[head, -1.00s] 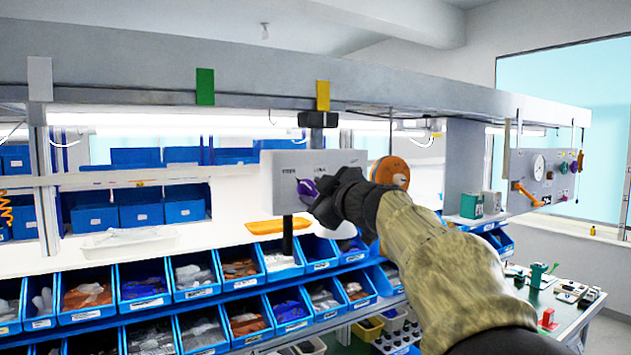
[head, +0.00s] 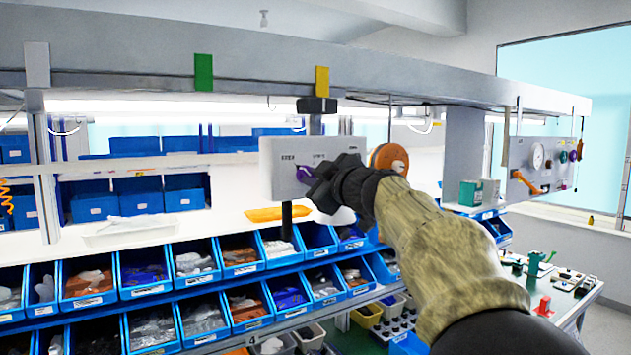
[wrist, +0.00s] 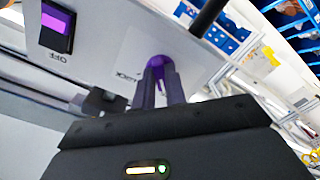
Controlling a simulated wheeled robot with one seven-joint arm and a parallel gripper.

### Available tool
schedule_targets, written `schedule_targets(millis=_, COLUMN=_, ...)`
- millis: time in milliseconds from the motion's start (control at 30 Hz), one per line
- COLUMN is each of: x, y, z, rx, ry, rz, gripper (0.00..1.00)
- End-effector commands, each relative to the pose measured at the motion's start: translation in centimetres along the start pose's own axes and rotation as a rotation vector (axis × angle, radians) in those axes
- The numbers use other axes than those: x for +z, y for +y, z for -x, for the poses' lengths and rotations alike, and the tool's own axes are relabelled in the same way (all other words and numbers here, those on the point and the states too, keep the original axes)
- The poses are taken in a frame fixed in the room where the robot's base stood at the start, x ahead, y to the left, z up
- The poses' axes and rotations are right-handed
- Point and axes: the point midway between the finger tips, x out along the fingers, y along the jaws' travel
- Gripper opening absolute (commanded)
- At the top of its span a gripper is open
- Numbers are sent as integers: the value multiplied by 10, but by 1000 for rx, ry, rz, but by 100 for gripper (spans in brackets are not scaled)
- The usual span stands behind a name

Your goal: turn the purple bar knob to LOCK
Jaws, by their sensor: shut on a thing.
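The purple bar knob (head: 304,175) is on the face of a light grey box panel (head: 277,182) in the head view, mostly hidden by my dark gripper (head: 314,184). In the wrist view the knob (wrist: 157,62) shows as a purple rounded end between the two grey fingers of my gripper (wrist: 160,80). The fingers are shut on it. The knob's exact pointing direction is hard to tell.
A purple rocker switch (wrist: 57,28) with an OFF label sits on the same panel. An orange round part (head: 389,158) is just right of the panel. Blue bins (head: 190,258) fill the racks below. A grey shelf beam (head: 250,80) runs above.

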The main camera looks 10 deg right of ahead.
Motion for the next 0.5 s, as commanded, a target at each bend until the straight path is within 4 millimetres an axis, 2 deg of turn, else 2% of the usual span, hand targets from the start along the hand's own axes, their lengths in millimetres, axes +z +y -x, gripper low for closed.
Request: schedule_targets(millis=500, x=2, y=-1, z=1, rx=3, ry=4, rz=-292, gripper=0)
